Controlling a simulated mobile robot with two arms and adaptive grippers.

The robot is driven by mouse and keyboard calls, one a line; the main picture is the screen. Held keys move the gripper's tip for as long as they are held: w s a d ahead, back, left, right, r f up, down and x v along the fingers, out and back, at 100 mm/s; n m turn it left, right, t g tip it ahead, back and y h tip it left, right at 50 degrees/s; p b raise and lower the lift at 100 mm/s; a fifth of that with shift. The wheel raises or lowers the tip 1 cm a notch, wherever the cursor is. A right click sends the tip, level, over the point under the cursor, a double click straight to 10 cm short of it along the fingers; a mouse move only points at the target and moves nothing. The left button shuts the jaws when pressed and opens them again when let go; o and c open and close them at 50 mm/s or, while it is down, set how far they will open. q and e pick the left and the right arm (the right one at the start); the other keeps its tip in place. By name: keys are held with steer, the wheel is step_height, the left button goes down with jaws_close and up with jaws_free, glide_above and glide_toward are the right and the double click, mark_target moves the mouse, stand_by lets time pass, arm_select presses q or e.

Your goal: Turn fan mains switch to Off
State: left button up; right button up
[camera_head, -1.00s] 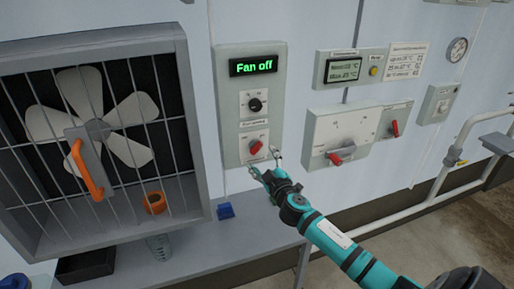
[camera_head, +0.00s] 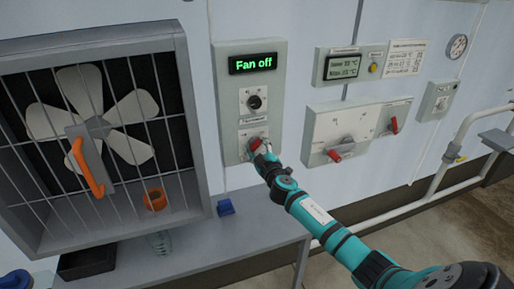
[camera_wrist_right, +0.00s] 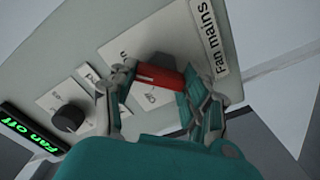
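The fan mains switch is a red handle (camera_head: 255,145) on a pale plate low on the grey fan control box (camera_head: 230,125). In the right wrist view the red handle (camera_wrist_right: 160,76) lies between my right gripper's fingers, beside the "Fan mains" label (camera_wrist_right: 208,40). My right gripper (camera_head: 264,155) is at the switch, its fingers spread around the handle with a gap visible on the left side. It hides part of the plate. The display (camera_head: 253,64) above reads "Fan off". My left gripper is not in view.
A black knob (camera_head: 255,102) sits above the switch. A caged fan (camera_head: 100,128) with an orange handle (camera_head: 88,168) is on the left. Another panel with red handles (camera_head: 393,125) is to the right. A grey bench (camera_head: 225,245) and white pipes (camera_head: 400,207) lie below.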

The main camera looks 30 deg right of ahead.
steer(key=c, duration=0.6)
steer(key=shift+n, duration=0.4)
steer(key=n, duration=0.7)
steer(key=shift+f+n, duration=0.1)
steer(key=shift+n, duration=0.2)
steer(key=n, duration=0.4)
steer(key=shift+n, duration=0.3)
steer(key=n, duration=0.4)
steer(key=shift+f+n, duration=0.1)
steer(key=shift+n, duration=0.6)
